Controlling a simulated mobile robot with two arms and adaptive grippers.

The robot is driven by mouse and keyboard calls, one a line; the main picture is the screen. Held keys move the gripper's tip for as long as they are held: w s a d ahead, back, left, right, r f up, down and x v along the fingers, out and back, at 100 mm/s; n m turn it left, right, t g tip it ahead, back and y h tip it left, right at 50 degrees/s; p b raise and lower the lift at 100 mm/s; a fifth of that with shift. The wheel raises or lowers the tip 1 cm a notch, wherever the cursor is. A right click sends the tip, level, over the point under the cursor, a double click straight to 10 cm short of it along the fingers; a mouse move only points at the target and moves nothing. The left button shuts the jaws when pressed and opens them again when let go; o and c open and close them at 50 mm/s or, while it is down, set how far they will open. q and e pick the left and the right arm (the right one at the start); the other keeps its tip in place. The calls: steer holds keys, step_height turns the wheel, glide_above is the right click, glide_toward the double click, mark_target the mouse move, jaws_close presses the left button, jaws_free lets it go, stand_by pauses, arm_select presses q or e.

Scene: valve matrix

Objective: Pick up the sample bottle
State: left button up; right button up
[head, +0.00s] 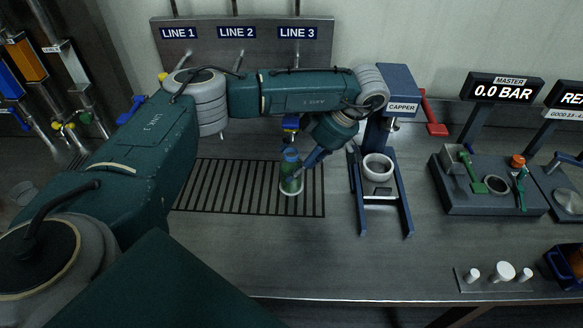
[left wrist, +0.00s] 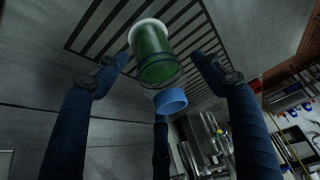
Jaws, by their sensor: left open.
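The sample bottle (head: 290,180) is a clear bottle with green contents, a pale base and a blue top. It stands upright on the dark slatted drain grate in the head view. My left gripper (head: 305,164) reaches down to it from the upper right. In the left wrist view the bottle (left wrist: 153,55) lies between the two dark blue fingers of my left gripper (left wrist: 160,62), which are apart with visible gaps on both sides. Its blue ring-like top (left wrist: 170,101) is nearer the palm. My right gripper is not in view.
The grate (head: 235,212) lies under the LINE 1, LINE 2 and LINE 3 panel (head: 215,55). The blue CAPPER stand (head: 398,88) is close to the right of the bottle. Further right is a grey fixture (head: 450,198) below the MASTER display (head: 502,88).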

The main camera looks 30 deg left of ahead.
arm_select(q)
steer(key=shift+x, duration=0.85)
steer(key=shift+a, duration=0.1)
steer(key=c, duration=1.3)
steer(key=shift+o, duration=0.2)
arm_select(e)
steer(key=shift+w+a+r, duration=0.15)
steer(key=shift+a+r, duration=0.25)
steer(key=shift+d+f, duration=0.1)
